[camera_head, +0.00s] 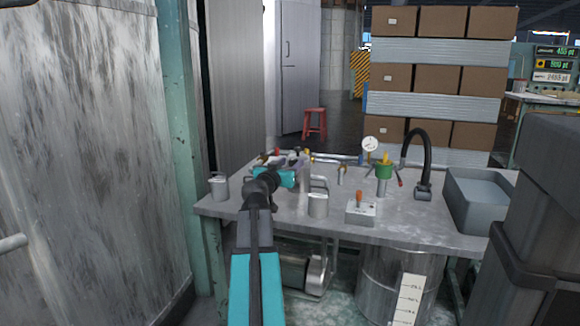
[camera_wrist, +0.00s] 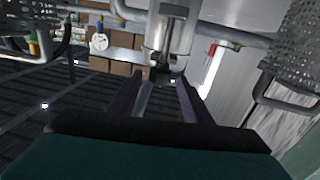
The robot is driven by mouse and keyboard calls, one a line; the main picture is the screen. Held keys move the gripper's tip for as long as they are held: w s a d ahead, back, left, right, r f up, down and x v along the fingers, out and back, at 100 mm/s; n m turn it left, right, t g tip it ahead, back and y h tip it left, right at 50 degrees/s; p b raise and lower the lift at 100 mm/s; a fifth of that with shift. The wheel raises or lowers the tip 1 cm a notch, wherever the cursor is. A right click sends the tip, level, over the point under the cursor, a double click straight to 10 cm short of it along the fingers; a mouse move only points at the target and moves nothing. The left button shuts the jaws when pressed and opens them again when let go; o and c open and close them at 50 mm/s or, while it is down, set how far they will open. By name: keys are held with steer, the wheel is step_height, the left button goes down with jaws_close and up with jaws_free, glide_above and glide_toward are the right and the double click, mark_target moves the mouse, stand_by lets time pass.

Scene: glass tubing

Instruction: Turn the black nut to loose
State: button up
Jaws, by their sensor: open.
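The wrist view looks upside down. In it the two dark fingers of my gripper (camera_wrist: 160,78) stand apart. A clear glass and metal cylinder (camera_wrist: 172,38) is just beyond the fingertips. A small dark piece shows at its end, between the fingertips; it may be the black nut, but I cannot tell for sure or say whether the fingers touch it. In the head view my teal and black arm reaches over the bench (camera_head: 385,225). My wrist hides the fingers and what is in front of them there.
A grey canister (camera_head: 219,186), a metal cup (camera_head: 317,205) and a switch box (camera_head: 361,212) stand on the bench. A gauge (camera_head: 370,144), a green-topped valve (camera_head: 384,170), a black curved hose (camera_head: 417,136) and a grey basin (camera_head: 483,207) are to the right.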

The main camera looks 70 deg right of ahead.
steer(key=c, duration=1.1)
steer(key=shift+s+d+n+t+p, duration=0.15)
steer(key=shift+n+t+p, duration=0.85)
steer(key=shift+p, duration=0.85)
steer(key=shift+n+t+y+p, duration=0.35)
steer(key=shift+t+p, duration=0.85)
steer(key=shift+p, duration=1.05)
steer(key=shift+o, duration=0.2)
steer(key=n+t+p, duration=0.1)
steer(key=p, duration=0.5)
steer(key=t+p, duration=0.1)
steer(key=p, duration=0.4)
steer(key=shift+d+r+n+p, duration=0.15)
steer(key=shift+r+n+p, duration=0.05)
steer(key=shift+n+p, duration=0.2)
steer(key=t+p, duration=0.1)
steer(key=p, duration=0.5)
steer(key=s+n+y+p, duration=0.1)
steer(key=p, duration=0.5)
steer(key=shift+d+r+t, duration=0.25)
steer(key=shift+r+t, duration=0.1)
steer(key=shift+t, duration=0.05)
steer(key=p, duration=0.3)
steer(key=shift+a+f+n+t+y+p, duration=0.15)
steer(key=shift+n+t+y+p, duration=0.1)
steer(key=shift+t+p, duration=0.15)
steer(key=shift+s+a+f+p, duration=0.1)
steer(key=shift+a+f+p, duration=0.05)
steer(key=shift+f+p, duration=0.15)
